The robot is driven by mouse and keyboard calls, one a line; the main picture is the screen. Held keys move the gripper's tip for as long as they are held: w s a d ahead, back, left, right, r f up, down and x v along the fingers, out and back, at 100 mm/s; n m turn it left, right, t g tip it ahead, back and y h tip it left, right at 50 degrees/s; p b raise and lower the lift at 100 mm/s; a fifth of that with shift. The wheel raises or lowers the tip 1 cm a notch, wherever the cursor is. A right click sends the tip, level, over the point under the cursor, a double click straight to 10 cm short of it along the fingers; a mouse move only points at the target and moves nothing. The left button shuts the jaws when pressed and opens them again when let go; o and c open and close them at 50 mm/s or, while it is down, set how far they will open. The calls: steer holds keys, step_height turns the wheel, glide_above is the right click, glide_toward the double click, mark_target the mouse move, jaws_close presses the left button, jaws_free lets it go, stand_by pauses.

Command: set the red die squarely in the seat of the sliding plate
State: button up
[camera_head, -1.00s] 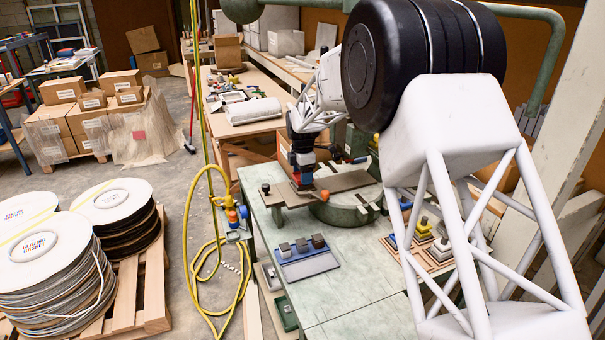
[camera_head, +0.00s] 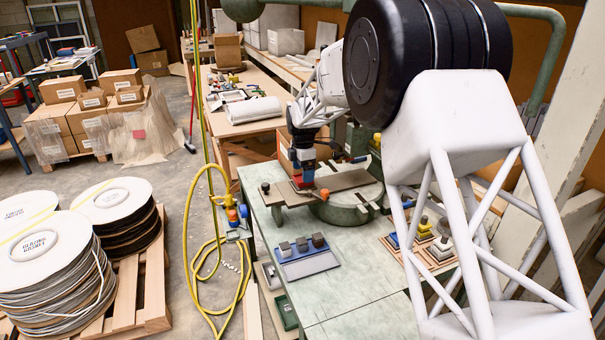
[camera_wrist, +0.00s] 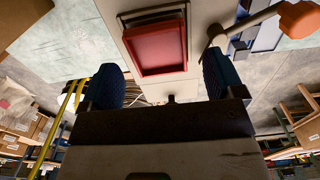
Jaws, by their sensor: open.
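The red die (camera_wrist: 158,48) shows in the wrist view as a red block with a raised rim, lying on the pale sliding plate (camera_wrist: 118,22). My gripper (camera_wrist: 160,66) is open, its two blue fingers apart on either side of the near end of the die, with gaps on both sides. In the head view my gripper (camera_head: 306,184) is low over the left part of the sliding plate (camera_head: 348,181) on the press. The die cannot be made out clearly there.
An orange-knobbed handle (camera_wrist: 297,18) reaches close to the right finger; its knob also shows in the head view (camera_head: 324,195). A blue rack with grey blocks (camera_head: 304,256) stands in front on the green table. Colored blocks (camera_head: 436,246) stand to the right.

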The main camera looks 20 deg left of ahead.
step_height(320, 180, up, 12)
steer(key=shift+f, duration=0.2)
steer(key=shift+a, duration=0.1)
stand_by(0.8)
steer(key=s+d+r+m+t+y, duration=0.1)
steer(key=s+d+r, duration=0.2)
steer(key=d+r, duration=0.5)
steer(key=s+d+r+m+t+y, duration=0.1)
steer(key=s+d+r, duration=0.35)
steer(key=r, duration=0.85)
steer(key=s+d+m, duration=0.4)
steer(key=d, duration=0.7)
steer(key=s+d+f+m+h, duration=0.1)
steer(key=s+d+f+m, duration=0.3)
steer(key=s+d, duration=0.5)
steer(key=s+d+f+m, duration=0.1)
steer(key=s+d+m, duration=0.55)
steer(key=d, duration=0.45)
steer(key=s+d+f+m, duration=0.5)
steer(key=s+d+f, duration=0.1)
steer(key=s, duration=0.5)
steer(key=s+d+f+m+h, duration=0.1)
steer(key=s+d+f+m, duration=0.4)
steer(key=s, duration=0.6)
step_height(320, 180, down, 2)
steer(key=shift+d+f+m+t, duration=0.1)
steer(key=shift+d+m+t, duration=0.25)
steer(key=shift+d, duration=0.25)
